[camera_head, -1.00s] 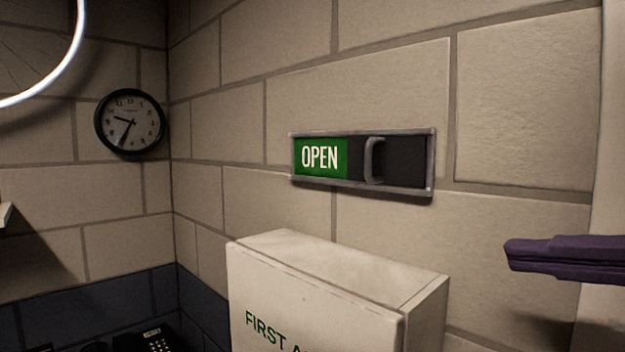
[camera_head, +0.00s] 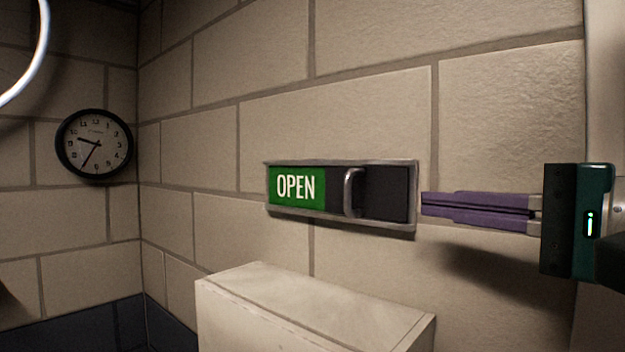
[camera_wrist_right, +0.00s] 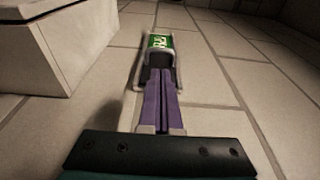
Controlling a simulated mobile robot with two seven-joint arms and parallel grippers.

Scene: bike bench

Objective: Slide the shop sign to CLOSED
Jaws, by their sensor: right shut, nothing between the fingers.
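The shop sign (camera_head: 297,188) is on the brick wall in the head view, in a grey frame. Its green panel reads OPEN at the left end. A curved metal handle (camera_head: 351,193) stands out right of the panel, and the right part of the frame is black. My right gripper (camera_head: 423,205) is shut and empty, its purple fingers pointing left, with the tips just right of the frame's right end. In the right wrist view the fingers (camera_wrist_right: 161,88) point along the sign (camera_wrist_right: 160,43), partly covering its near end. My left gripper is not in view.
A white box (camera_head: 315,305) sticks out from the wall below the sign; it also shows in the right wrist view (camera_wrist_right: 75,45). A round clock (camera_head: 94,146) hangs on the left wall. The wall around the sign is bare.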

